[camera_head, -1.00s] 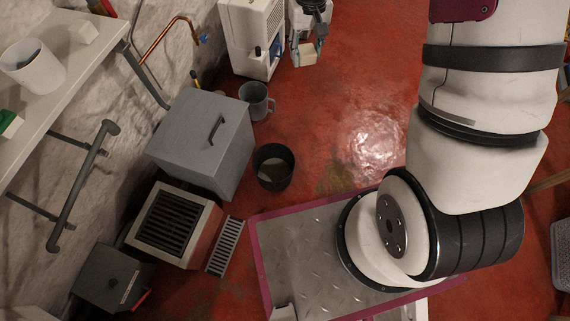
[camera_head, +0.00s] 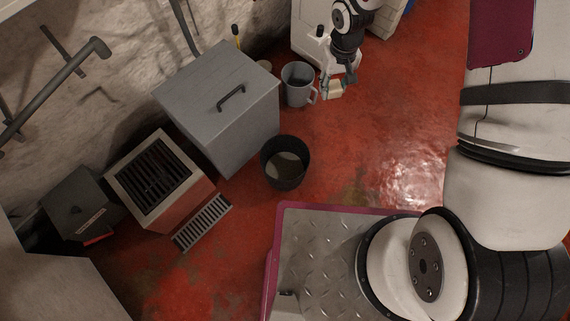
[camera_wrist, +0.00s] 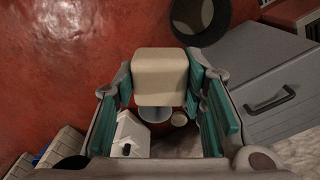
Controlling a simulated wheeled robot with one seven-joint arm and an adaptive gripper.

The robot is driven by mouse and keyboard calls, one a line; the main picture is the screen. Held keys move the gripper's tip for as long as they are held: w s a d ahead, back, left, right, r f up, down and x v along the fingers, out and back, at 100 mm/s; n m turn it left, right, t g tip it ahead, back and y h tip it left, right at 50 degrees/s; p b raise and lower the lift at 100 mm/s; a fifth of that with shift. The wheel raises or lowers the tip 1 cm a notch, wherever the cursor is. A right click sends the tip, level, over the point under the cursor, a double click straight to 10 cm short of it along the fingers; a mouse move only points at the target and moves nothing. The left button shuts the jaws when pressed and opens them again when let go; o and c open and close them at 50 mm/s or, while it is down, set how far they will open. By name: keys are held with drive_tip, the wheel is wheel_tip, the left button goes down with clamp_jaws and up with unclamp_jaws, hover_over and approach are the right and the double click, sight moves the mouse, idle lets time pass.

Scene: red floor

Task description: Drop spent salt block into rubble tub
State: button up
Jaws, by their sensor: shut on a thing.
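My gripper (camera_head: 340,84) is shut on a cream salt block (camera_head: 334,90) and holds it over the red floor, right of the grey jug. In the wrist view, the block (camera_wrist: 160,68) sits between the teal finger pads of my gripper (camera_wrist: 160,85). A round black tub (camera_head: 273,174), which I take as the rubble tub, stands on the floor below and left of my gripper in the head view. Its inside looks dark with a paler bottom. In the wrist view the tub (camera_wrist: 222,30) shows at the top, apart from the block and partly cut off.
A grey lidded box (camera_head: 195,90) stands left of the tub. A grey jug (camera_head: 298,86) stands behind the tub, close to my gripper. A vented heater-like unit (camera_head: 187,198) and floor grate (camera_head: 203,222) lie further left. Red floor right of the tub is clear.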

drive_tip(key=s+a+f+n+b, duration=0.1)
drive_tip(key=a+f+b, duration=0.3)
drive_tip(key=f, duration=0.8)
drive_tip(key=s+a+f+n+b, duration=0.1)
drive_tip(key=s+a+f+b, duration=0.1)
drive_tip(key=f+b, duration=0.6)
drive_tip(key=s+a+f+n+b, duration=0.1)
drive_tip(key=a+f+b, duration=0.4)
drive_tip(key=f, duration=1.1)
drive_tip(key=shift+s+a+f+n+b, duration=0.15)
drive_tip(key=shift+s+a+n+b, duration=0.2)
drive_tip(key=shift+b, duration=0.6)
drive_tip(key=shift+w, duration=0.1)
drive_tip(key=o, duration=1.3)
drive_tip(key=shift+c, duration=0.2)
wheel_tip(320, 180, up, 12)
